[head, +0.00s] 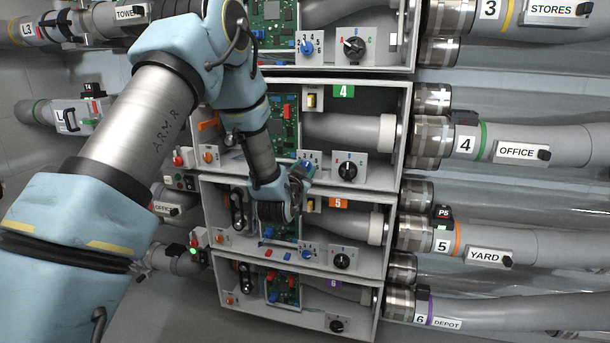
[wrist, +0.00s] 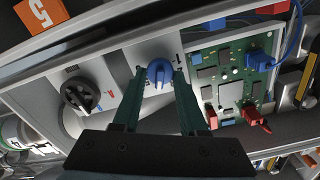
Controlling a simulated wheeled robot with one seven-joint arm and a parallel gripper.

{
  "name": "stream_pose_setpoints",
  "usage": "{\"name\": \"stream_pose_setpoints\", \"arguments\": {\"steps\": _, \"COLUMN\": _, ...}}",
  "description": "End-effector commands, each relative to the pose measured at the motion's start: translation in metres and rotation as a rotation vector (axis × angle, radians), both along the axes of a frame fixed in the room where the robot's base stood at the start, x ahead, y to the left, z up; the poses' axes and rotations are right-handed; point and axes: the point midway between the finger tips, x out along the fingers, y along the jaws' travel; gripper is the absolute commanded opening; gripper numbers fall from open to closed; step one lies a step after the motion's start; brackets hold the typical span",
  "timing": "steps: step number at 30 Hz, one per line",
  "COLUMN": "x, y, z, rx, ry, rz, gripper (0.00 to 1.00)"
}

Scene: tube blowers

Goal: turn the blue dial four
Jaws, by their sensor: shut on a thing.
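In the wrist view, the blue dial (wrist: 159,72) sits on a light grey panel, with a number marking just beside it. The two dark green fingers of my gripper (wrist: 158,80) reach in from below, one on each side of the dial, shut on it. In the head view, my gripper (head: 302,172) is at the small dial panel of unit four, below the green 4 label (head: 343,91). The dial itself is mostly hidden there by the gripper, so I cannot read its setting.
A black knob (wrist: 80,95) is on the neighbouring panel. A green circuit board (wrist: 237,80) with blue and red plugs lies on the dial's other side. The orange 5 label (head: 338,204) is on the unit below. Grey housing walls frame the opening.

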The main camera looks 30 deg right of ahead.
Motion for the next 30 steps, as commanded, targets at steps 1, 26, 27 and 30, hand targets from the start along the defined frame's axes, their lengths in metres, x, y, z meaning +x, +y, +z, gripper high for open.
{"name": "stream_pose_setpoints", "arguments": {"steps": 1, "x": -0.0006, "y": -0.0002, "z": -0.0016, "rx": -0.008, "ry": 0.009, "rz": -0.001, "gripper": 0.0}}
{"name": "stream_pose_setpoints", "arguments": {"steps": 26, "x": -0.0002, "y": -0.0001, "z": -0.0004, "rx": -0.025, "ry": 0.025, "rz": -0.001, "gripper": 0.71}}
{"name": "stream_pose_setpoints", "arguments": {"steps": 27, "x": -0.0001, "y": 0.0, "z": -0.0004, "rx": -0.025, "ry": 0.025, "rz": -0.001, "gripper": 0.71}}
{"name": "stream_pose_setpoints", "arguments": {"steps": 30, "x": -0.0001, "y": 0.0001, "z": -0.0002, "rx": -0.025, "ry": 0.025, "rz": -0.001, "gripper": 0.71}}
